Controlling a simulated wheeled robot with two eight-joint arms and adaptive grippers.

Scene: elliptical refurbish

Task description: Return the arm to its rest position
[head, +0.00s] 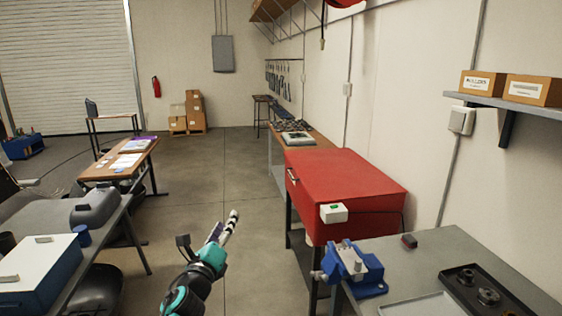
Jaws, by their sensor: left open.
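My left gripper (208,236) shows at the lower middle of the head view, at the end of my black and teal arm. Its fingers are apart and nothing shows between them. It is over the bare floor, between the grey table on the left and the red cabinet on the right, touching neither. My right arm and gripper are not in view.
A grey workbench (430,262) at the lower right carries a blue vise (352,272) and a dark tray (486,290). A red cabinet (340,185) stands behind it. A grey table (40,216) is at the left. The concrete floor (200,170) between is clear.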

